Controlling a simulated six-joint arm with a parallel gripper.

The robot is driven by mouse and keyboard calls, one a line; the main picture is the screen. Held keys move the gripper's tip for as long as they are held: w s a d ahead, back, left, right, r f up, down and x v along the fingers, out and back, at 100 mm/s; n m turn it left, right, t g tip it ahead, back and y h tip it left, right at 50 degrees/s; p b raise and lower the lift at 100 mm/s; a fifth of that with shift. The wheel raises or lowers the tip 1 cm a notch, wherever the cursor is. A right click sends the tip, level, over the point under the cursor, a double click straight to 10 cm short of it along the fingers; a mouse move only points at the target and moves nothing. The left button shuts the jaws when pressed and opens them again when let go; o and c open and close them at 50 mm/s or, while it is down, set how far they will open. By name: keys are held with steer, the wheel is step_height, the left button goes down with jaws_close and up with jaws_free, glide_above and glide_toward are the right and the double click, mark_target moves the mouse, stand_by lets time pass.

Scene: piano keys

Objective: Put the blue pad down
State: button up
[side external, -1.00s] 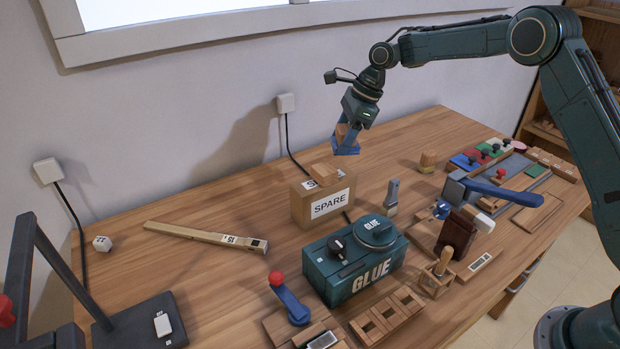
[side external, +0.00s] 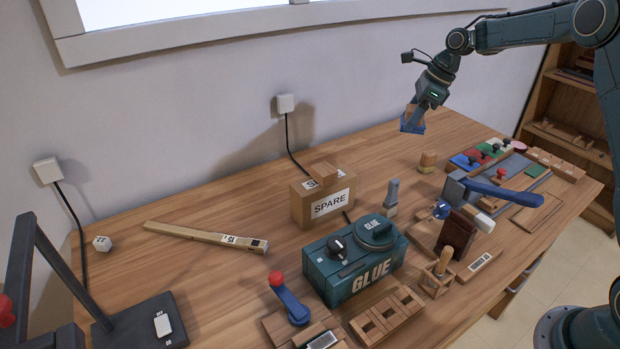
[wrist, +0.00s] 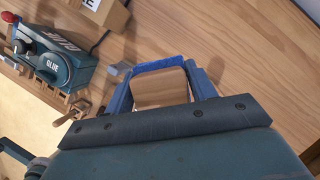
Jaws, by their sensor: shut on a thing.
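My gripper (side external: 415,112) is in the air above the back right part of the table. It is shut on a wooden block whose underside carries the blue pad (side external: 411,126). In the wrist view the wooden block (wrist: 160,90) sits between the two blue fingers, with the blue pad (wrist: 161,64) showing along its far edge. The pad is tilted and clear of the tabletop, with bare wood below it.
A SPARE box (side external: 322,200) and a green GLUE machine (side external: 355,262) stand mid-table. A small wooden peg (side external: 428,161) stands below my gripper. Coloured knobbed blocks (side external: 482,156) sit in a tray at the right. Bare wood (side external: 375,155) lies behind.

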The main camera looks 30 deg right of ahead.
step_height(320, 180, down, 20)
steer(key=shift+r, duration=0.2)
stand_by(0.8)
steer(key=shift+f, duration=0.1)
steer(key=o, duration=1)
steer(key=v, duration=1.2)
